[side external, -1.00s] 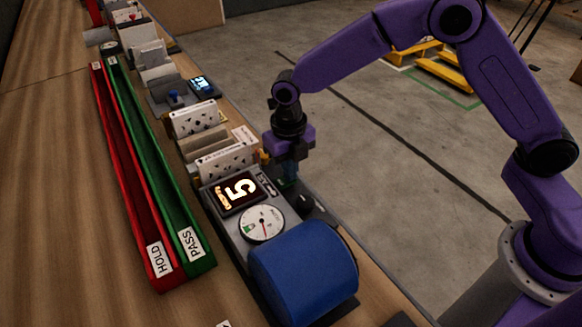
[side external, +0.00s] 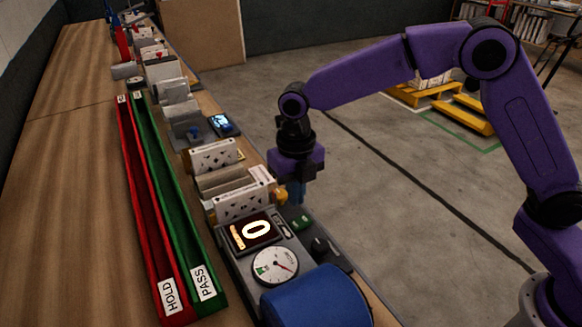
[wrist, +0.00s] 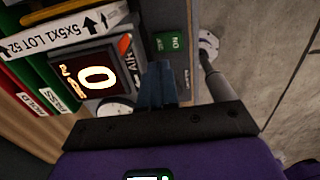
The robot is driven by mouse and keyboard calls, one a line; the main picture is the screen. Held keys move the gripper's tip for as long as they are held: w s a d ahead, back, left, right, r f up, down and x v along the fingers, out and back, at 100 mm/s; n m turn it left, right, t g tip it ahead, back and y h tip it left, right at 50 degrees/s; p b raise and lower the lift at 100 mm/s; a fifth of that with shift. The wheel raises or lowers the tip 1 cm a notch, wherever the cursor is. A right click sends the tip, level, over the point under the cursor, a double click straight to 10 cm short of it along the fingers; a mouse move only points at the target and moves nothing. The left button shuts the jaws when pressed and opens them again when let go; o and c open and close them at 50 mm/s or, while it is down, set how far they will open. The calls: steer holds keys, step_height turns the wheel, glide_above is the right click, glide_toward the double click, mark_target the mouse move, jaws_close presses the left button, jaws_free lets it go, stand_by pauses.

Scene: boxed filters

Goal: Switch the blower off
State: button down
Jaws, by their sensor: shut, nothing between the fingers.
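The display also reads 0 in the wrist view (wrist: 96,78). A small green switch (side external: 300,221) sits on the grey panel beside the display; in the wrist view the green switch (wrist: 169,42) carries white lettering. My gripper (side external: 297,199) is shut and empty, above and apart from the green switch. Its blue fingers (wrist: 157,84) show closed together in the wrist view, just below the switch. The drum is cut off at the frame's bottom.
A black knob (side external: 321,246) stands beside the switch. Boxed filters (side external: 243,203) line the bench behind the display. A red HOLD channel (side external: 150,225) and a green PASS channel (side external: 180,210) run along the left. The wooden bench further left is clear.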

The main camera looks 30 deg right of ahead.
step_height(320, 180, up, 8)
steer(key=a, duration=0.1)
steer(key=shift+a+f, duration=0.15)
steer(key=shift+f, duration=0.1)
stand_by(0.4)
steer(key=s+d+f+m, duration=0.1)
steer(key=s+d+m, duration=1)
steer(key=s, duration=0.3)
steer(key=s+d+f+m, duration=0.1)
steer(key=s+d+m, duration=1.1)
steer(key=s, duration=0.2)
steer(key=shift+f, duration=0.4)
steer(key=shift+w, duration=0.1)
